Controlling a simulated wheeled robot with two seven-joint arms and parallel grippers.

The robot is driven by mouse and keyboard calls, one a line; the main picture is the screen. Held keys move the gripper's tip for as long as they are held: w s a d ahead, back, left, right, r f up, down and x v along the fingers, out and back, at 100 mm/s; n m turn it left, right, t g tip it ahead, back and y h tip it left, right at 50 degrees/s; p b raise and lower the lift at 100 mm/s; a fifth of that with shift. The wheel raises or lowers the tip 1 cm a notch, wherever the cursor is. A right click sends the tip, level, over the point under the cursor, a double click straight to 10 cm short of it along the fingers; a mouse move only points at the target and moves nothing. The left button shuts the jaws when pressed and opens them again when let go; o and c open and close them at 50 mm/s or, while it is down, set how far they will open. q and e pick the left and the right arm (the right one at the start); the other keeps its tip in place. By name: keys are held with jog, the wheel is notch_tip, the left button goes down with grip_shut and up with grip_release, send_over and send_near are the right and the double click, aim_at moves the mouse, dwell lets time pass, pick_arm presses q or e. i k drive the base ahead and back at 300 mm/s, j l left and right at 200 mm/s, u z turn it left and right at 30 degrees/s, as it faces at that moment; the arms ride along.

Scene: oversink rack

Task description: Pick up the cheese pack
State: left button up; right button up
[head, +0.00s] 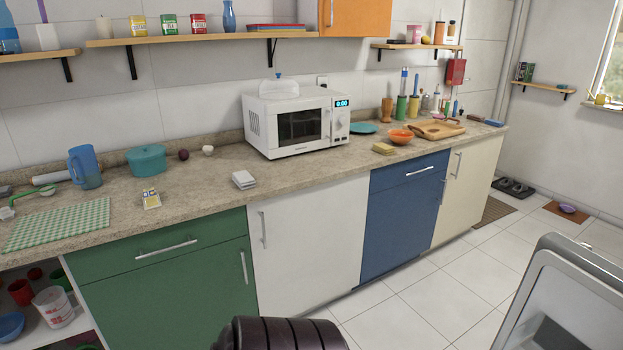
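A small flat pack with white, yellow and blue on it (151,199) lies on the counter left of the middle, near the front edge above the green cabinet. It looks like the cheese pack, but its print is too small to read. It lies apart from the things around it, and nothing covers it. Neither of my grippers shows in the head view.
The counter (215,208) is bare around the pack. Near it are a teal pot (147,160), a blue pitcher (85,167), a green checked cloth (58,225) and a white stack (243,180). A microwave (296,121) stands further right. Shelves hang above.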

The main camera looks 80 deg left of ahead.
aim_at(151, 199)
jog(key=u, duration=3.5)
jog(key=i, duration=0.5)
jog(key=l+u, duration=0.05)
